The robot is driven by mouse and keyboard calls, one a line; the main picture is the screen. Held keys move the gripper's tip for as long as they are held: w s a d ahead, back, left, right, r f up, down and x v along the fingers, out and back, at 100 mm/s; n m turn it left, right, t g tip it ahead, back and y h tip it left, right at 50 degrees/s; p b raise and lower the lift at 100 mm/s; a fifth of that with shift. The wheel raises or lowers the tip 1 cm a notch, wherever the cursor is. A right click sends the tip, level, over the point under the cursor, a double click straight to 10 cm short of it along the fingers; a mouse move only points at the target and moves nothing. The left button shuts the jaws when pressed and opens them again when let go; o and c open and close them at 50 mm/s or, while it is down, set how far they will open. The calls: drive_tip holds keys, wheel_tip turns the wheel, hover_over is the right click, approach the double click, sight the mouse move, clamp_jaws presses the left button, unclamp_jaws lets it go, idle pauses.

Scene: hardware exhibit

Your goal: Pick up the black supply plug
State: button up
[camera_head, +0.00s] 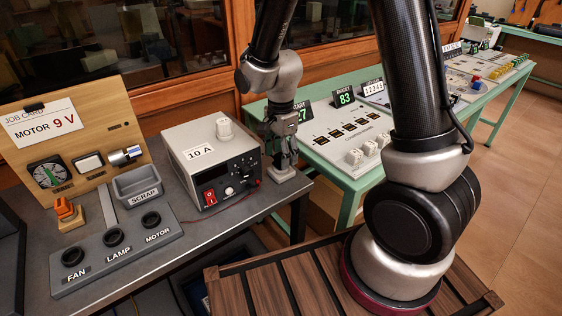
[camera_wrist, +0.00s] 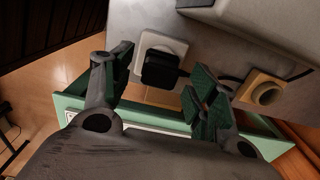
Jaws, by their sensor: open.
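The black supply plug (camera_wrist: 160,70) sits in a white square socket base (camera_wrist: 148,45) on the grey bench in the wrist view. A dark cord runs from near it to the right. My gripper (camera_wrist: 160,82) is open and empty, with one green-padded finger left of the plug and the other to its right. I cannot tell whether either pad touches it. In the head view my gripper (camera_head: 282,150) points down over the white base (camera_head: 284,174) at the bench's right end, and the plug is largely hidden there.
A power supply box (camera_head: 210,158) marked 10 A stands close left of my gripper. A tan block with a round hole (camera_wrist: 263,92) is right of the plug in the wrist view. The green table (camera_head: 346,183) lies beyond the bench edge. Three sockets (camera_head: 113,238) stand front left.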

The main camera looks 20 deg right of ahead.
sight(281, 155)
drive_tip(key=shift+f, duration=0.5)
drive_tip(key=shift+c, duration=0.4)
drive_tip(key=c, duration=1)
wheel_tip(281, 155, up, 10)
drive_tip(key=shift+r, duration=0.1)
